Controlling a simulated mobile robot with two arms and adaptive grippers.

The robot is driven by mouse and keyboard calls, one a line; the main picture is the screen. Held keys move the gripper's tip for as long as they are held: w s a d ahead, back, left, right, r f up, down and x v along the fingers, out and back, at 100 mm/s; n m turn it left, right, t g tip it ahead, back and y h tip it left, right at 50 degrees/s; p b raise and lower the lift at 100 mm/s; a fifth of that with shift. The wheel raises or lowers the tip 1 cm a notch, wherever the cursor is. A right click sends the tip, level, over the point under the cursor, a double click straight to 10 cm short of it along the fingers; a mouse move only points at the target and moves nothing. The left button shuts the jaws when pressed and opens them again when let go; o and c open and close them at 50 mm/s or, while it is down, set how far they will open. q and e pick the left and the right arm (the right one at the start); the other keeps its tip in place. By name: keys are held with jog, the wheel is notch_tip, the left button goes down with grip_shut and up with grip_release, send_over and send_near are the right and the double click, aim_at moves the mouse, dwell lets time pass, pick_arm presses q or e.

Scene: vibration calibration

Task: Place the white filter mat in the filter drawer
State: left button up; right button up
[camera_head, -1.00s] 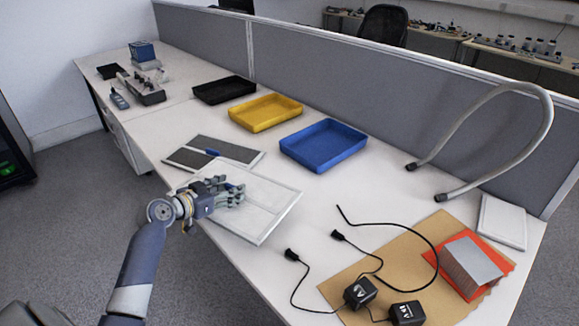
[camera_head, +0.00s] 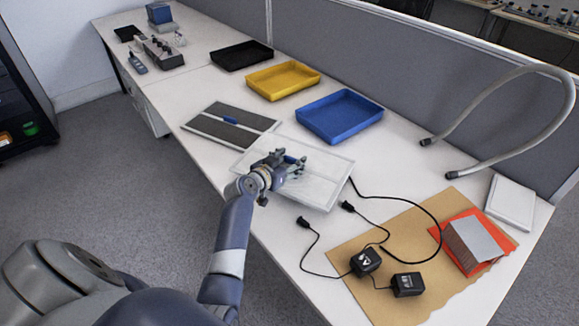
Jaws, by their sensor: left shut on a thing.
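A flat white rectangular panel (camera_head: 325,190) with a rim and a dividing line lies at or just above the table near its front edge. My left gripper (camera_head: 297,167) is shut on it and covers its middle; the fingers' contact is partly hidden. A grey frame with two dark panels and a blue tab (camera_head: 231,119) lies to its left, close to it. A plain white pad (camera_head: 511,202) lies at the far right of the table. I cannot tell for sure which of these is the filter mat and which is the drawer. My right gripper is out of view.
Blue (camera_head: 339,116), yellow (camera_head: 283,80) and black (camera_head: 241,55) trays stand along the grey partition. Two black adapters (camera_head: 366,262) with cables lie on brown board (camera_head: 420,225), beside a grey-and-red block (camera_head: 472,243). A grey hose (camera_head: 510,95) arches by the partition.

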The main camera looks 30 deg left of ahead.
pick_arm(q)
jog(key=shift+f, duration=1.8)
jog(key=shift+f+b, duration=0.15)
jog(key=shift+b, duration=0.2)
jog(key=o, duration=1.1)
jog(key=shift+o, duration=0.2)
